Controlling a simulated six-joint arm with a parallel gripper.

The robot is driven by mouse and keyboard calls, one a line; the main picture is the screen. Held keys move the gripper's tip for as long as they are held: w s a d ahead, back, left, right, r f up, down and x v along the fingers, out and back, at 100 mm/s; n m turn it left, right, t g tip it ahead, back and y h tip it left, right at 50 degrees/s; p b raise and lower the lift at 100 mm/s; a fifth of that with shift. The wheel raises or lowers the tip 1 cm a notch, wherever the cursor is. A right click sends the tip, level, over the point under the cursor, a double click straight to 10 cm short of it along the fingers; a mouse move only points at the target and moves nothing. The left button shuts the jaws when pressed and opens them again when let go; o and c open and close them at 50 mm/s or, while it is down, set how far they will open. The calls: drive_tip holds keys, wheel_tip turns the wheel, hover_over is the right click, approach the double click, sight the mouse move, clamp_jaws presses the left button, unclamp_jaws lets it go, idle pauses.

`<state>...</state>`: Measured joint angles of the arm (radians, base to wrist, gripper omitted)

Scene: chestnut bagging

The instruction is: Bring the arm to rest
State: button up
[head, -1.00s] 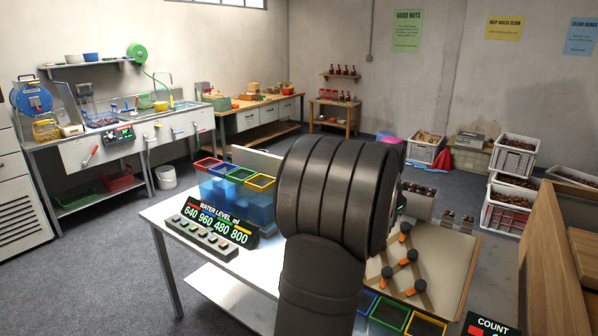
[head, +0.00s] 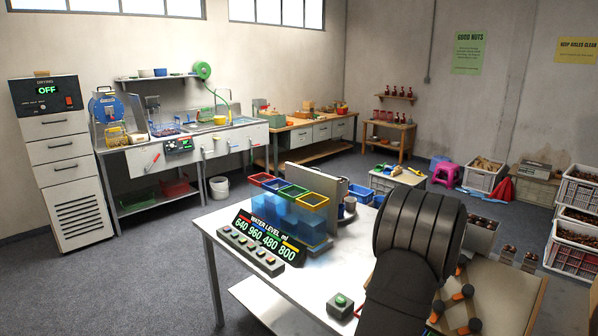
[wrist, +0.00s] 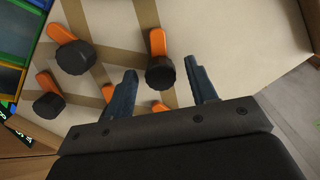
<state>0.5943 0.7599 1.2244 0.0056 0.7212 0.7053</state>
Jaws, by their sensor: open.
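My gripper shows in the wrist view (wrist: 165,90), with its two dark blue fingers apart. Nothing is held between them. A black knob with an orange lever (wrist: 160,72) lies in line with the gap, on the beige board (wrist: 240,35); I cannot tell how far below the fingers it is. In the head view my dark ribbed arm (head: 420,235) stands in front of the board (head: 510,290) and hides part of it. The fingers are hidden there.
Several black knobs with orange levers (head: 468,291) sit on the board. A white table (head: 250,285) holds the water level display (head: 268,235), colour-rimmed blue bins (head: 290,215) and a green button box (head: 341,303). Chestnut crates (head: 575,248) stand at right. Floor at left is clear.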

drive_tip(key=shift+r, duration=0.1)
idle(0.3)
drive_tip(key=v, duration=1.7)
drive_tip(key=x, duration=1.7)
drive_tip(key=shift+w+n, duration=0.1)
drive_tip(key=shift+n, duration=0.3)
drive_tip(key=n, duration=0.2)
drive_tip(key=shift+n, duration=0.3)
drive_tip(key=n+g, duration=0.1)
drive_tip(key=n, duration=0.3)
drive_tip(key=shift+n, duration=0.3)
drive_tip(key=v, duration=0.5)
drive_tip(key=shift+a+r, duration=0.2)
drive_tip(key=shift+r, duration=0.05)
